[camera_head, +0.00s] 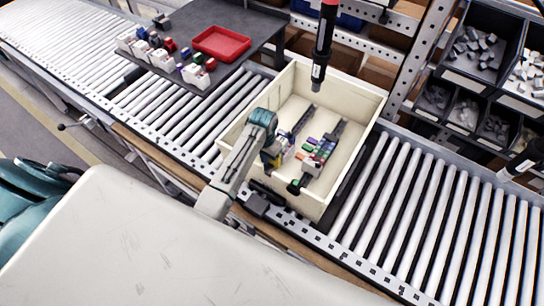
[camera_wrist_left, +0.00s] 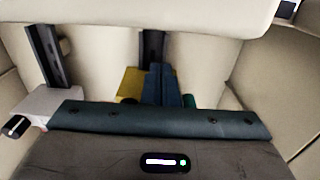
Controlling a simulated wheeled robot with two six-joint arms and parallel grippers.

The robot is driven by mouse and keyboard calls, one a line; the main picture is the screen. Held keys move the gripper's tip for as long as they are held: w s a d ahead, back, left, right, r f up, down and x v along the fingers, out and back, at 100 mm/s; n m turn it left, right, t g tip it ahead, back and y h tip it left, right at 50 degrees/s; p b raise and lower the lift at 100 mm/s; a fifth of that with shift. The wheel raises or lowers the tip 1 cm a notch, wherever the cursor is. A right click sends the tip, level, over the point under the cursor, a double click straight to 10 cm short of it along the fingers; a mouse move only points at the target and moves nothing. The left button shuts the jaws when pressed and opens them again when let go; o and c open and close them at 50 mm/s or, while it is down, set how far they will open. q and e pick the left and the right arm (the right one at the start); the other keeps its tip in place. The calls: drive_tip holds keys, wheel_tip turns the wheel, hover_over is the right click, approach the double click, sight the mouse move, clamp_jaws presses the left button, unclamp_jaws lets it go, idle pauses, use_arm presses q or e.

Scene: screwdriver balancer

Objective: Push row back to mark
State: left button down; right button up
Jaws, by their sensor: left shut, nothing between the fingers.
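A cream crate (camera_head: 352,88) stands on the roller conveyor. Two dark rails lie inside it, a left rail (camera_head: 303,120) and a right rail (camera_head: 336,132). A row of small coloured blocks (camera_head: 320,148), green, red and blue among them, sits by the right rail. My left gripper (camera_head: 274,160) reaches over the crate's near left wall and is down inside, shut and empty, at the left of the row. In the left wrist view its dark blue fingers (camera_wrist_left: 164,86) are together, with a yellow piece (camera_wrist_left: 131,84) beside them, partly hidden. A mark cannot be made out. My right gripper is not in view.
A black screwdriver (camera_head: 322,48) with a red top hangs over the crate's back side. A grey table (camera_head: 262,20) behind holds a red tray (camera_head: 221,43) and several small coloured pieces. Bins (camera_head: 460,85) of parts stand at right. Rollers (camera_head: 410,205) right of the crate are clear.

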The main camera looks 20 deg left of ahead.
use_arm(q)
drive_tip(key=shift+w, duration=0.1)
drive_tip(key=shift+w, duration=0.3)
drive_tip(key=shift+w+d+r+b, duration=0.15)
drive_tip(key=shift+w+b, duration=0.15)
drive_tip(key=shift+w, duration=0.4)
drive_tip(key=shift+w+d+r+b, duration=0.15)
drive_tip(key=shift+w+b, duration=0.15)
drive_tip(key=shift+w, duration=0.45)
drive_tip(key=shift+w+f, duration=0.1)
drive_tip(key=shift+w, duration=0.1)
drive_tip(key=shift+p, duration=0.3)
drive_tip(key=shift+f, duration=0.2)
drive_tip(key=shift+w+r+p, duration=0.15)
drive_tip(key=shift+w+p, duration=0.2)
drive_tip(key=shift+w, duration=0.15)
idle(0.8)
drive_tip(key=shift+w+d, duration=0.1)
drive_tip(key=shift+w, duration=0.05)
idle(0.3)
